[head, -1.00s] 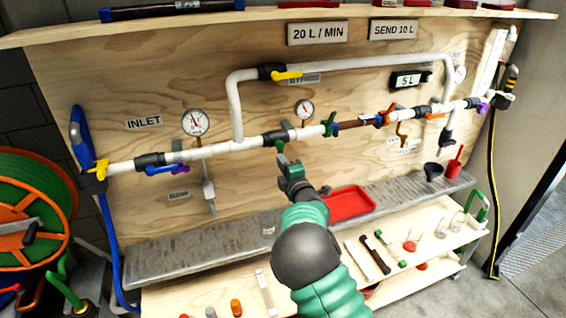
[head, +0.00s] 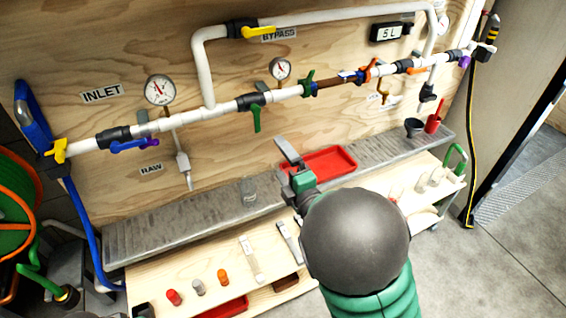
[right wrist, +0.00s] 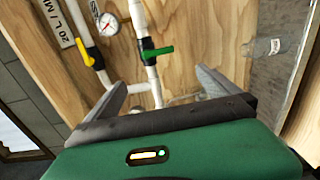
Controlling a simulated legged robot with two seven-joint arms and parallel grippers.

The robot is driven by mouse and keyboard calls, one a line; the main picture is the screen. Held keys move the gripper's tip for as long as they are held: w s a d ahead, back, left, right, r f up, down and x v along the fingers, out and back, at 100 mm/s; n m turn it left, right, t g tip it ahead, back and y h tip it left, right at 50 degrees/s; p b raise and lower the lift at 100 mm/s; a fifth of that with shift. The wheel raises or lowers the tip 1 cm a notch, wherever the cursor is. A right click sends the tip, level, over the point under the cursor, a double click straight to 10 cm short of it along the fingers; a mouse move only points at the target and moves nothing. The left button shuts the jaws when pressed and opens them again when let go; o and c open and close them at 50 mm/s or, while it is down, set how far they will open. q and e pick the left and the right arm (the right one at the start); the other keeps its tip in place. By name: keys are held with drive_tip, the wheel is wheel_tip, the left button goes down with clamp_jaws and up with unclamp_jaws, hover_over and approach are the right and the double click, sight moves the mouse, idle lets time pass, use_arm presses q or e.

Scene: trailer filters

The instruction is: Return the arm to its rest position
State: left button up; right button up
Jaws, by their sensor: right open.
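My right arm reaches up from the bottom of the head view, its grey and green links large in front of the bench. My right gripper (head: 287,168) is in front of the grey ledge, left of the red tray. It is open, with nothing seen between its fingers. In the right wrist view the two grey fingers (right wrist: 163,92) stand apart, with the pipe and a green valve handle (right wrist: 157,53) beyond them. In the head view this green handle (head: 256,118) hangs down from the white pipe, clear of the gripper. My left gripper is not in view.
The plywood panel carries white pipes, gauges and coloured valves. A red tray (head: 320,162) and a clear cup (head: 248,190) are on the grey ledge (head: 150,232). Small parts lie on the shelf below. A hose reel (head: 22,215) stands at left; open floor lies at right.

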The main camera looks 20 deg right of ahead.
drive_tip(key=shift+s+d, duration=0.2)
drive_tip(key=shift+s, duration=0.1)
drive_tip(key=s+f+m+g+h+p, duration=0.25)
drive_tip(key=s+f+m+g, duration=0.3)
drive_tip(key=f+m, duration=0.3)
drive_tip(key=s+a+f+m+g+y+p, duration=0.1)
drive_tip(key=s+a+m+g, duration=0.1)
drive_tip(key=s+m+g, duration=0.3)
drive_tip(key=s+a+f+m+g+y+p, duration=0.1)
drive_tip(key=s+m+g, duration=0.3)
drive_tip(key=s, duration=0.6)
drive_tip(key=shift+s+a+f+m+g+p, duration=0.35)
drive_tip(key=shift+a+f+m+p, duration=0.1)
drive_tip(key=shift+a+f+m, duration=0.1)
